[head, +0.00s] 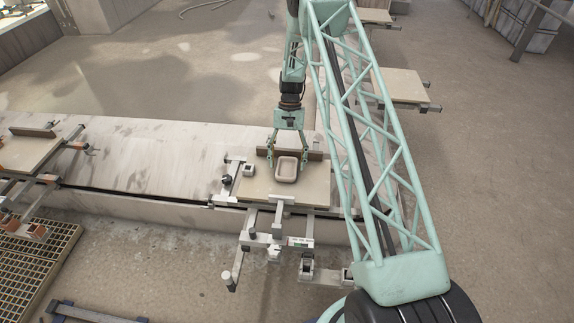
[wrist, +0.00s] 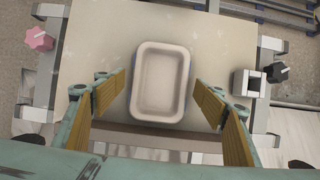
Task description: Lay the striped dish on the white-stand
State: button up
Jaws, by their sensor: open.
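A pale rectangular dish (head: 287,168) with rounded corners sits on a cream board (head: 318,191) with pale metal clamps. In the wrist view the dish (wrist: 160,80) is seen from above, empty, with faint blue at its outer sides; full stripes cannot be made out. My gripper (head: 288,163) is open over the board, its fingers on either side of the dish. In the wrist view the yellow-padded fingers of my gripper (wrist: 162,100) stand apart from the dish, with gaps left and right. I cannot tell which stand is the white-stand.
A brown upright strip (head: 316,155) runs along the board's back edge. A small square pale block (head: 249,170) is at its left side. Another board with orange-tipped clamps (head: 28,152) stands at far left. More boards (head: 400,86) are at back right. A yellow grating (head: 40,262) lies front left.

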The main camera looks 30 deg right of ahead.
jog(key=p+v, duration=0.2)
jog(key=v, duration=0.9)
jog(key=shift+r, duration=0.15)
dwell(0.4)
